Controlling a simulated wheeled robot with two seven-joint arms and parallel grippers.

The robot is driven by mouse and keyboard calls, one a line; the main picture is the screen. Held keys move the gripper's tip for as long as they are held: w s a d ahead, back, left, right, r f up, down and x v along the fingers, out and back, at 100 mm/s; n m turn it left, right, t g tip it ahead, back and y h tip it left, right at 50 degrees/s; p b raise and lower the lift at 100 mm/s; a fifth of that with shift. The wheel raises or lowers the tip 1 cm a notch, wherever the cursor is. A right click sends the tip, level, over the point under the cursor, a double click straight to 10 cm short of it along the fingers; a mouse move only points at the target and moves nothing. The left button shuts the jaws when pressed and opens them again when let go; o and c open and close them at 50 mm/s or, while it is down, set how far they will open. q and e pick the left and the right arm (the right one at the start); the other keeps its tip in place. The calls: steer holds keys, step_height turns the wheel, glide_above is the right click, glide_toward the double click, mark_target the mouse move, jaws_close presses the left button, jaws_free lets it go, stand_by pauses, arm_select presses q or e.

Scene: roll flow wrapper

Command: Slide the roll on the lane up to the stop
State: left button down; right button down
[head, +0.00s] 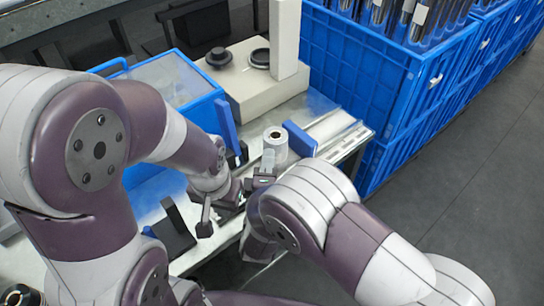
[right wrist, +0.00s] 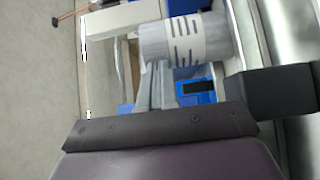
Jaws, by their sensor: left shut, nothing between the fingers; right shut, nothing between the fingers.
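The roll (head: 275,145) is a grey-white cylinder standing upright on the metal lane (head: 332,127). It also shows in the right wrist view, with a dark-striped label (right wrist: 185,40). A blue upright plate (head: 300,139) stands just right of the roll, and another blue plate (head: 226,126) stands to its left. I cannot tell for sure which is the stop. My right gripper (head: 267,163) is shut and empty, its fingertips (right wrist: 157,68) right at the roll's near side; contact is unclear. My left gripper (head: 240,160) is shut and empty, left of the roll and partly hidden.
A beige machine (head: 250,85) with black round parts stands behind the lane. A blue-framed bin (head: 175,82) is at the left. Blue crates (head: 350,65) holding shiny rolls stand at the back right. A black block (head: 172,232) lies on the near bench. Floor is free at right.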

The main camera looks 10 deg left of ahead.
mark_target(279, 150)
arm_select(q)
steer(key=shift+w+f, duration=0.1)
steer(key=shift+w, duration=0.15)
arm_select(e)
steer(key=shift+w+a, duration=0.1)
arm_select(q)
steer(key=shift+s, duration=0.1)
arm_select(e)
steer(key=shift+w+d+r+p, duration=0.1)
steer(key=shift+w+d+p, duration=0.5)
steer(key=shift+w+d, duration=0.45)
steer(key=shift+w, duration=0.15)
arm_select(q)
steer(key=shift+r, duration=0.55)
steer(key=shift+s, duration=0.1)
